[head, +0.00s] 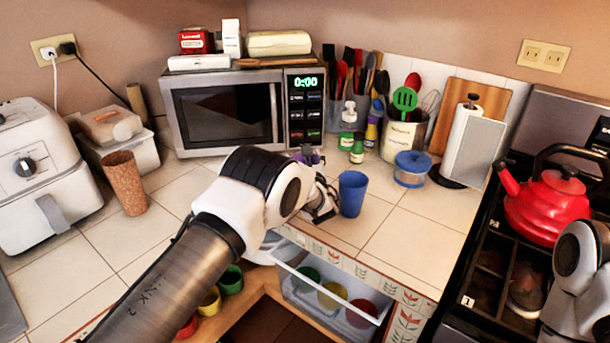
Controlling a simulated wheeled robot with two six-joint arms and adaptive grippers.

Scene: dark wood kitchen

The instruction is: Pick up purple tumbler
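A small patch of purple (315,158) shows in the head view just beyond my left wrist, in front of the microwave. It may be part of the purple tumbler; my arm hides the rest. My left gripper (322,200) is low over the counter, partly hidden behind its own wrist. Its fingers are too covered to tell whether they are open or hold anything. A blue tumbler (352,194) stands upright just right of it. My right arm shows at the right edge, with its gripper out of view.
A brown tumbler (124,183) stands left, near the air fryer (40,180). A blue-lidded jar (411,169), small bottles and a utensil crock (403,138) are behind and right. A red kettle (547,205) sits on the stove. An open drawer (330,293) holds colored cups below.

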